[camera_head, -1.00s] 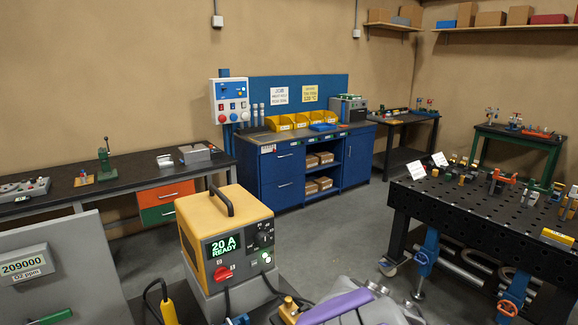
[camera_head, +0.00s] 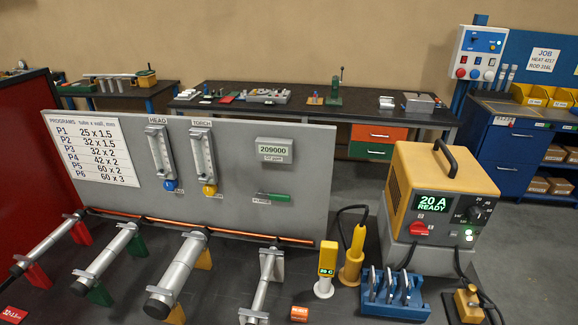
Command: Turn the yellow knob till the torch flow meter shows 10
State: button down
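The yellow knob (camera_head: 209,190) sits at the foot of the torch flow meter (camera_head: 203,155), a clear upright tube on the grey panel (camera_head: 105,200). The meter is under the label TORCH; its scale and float are too small to read. To its left the similar HEAD flow meter (camera_head: 161,152) has a blue knob (camera_head: 170,185). My gripper does not show in this view, so its opening and place cannot be seen.
A grey display (camera_head: 275,150) reads 209000, with a green handle (camera_head: 273,197) below it. In front of the panel lie several metal tubes on coloured stands (camera_head: 182,275). A yellow power box (camera_head: 440,190) reads 20 A READY. A blue rack (camera_head: 395,293) stands front right.

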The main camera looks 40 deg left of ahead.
aim_at(208, 190)
jog(key=u, duration=2.25)
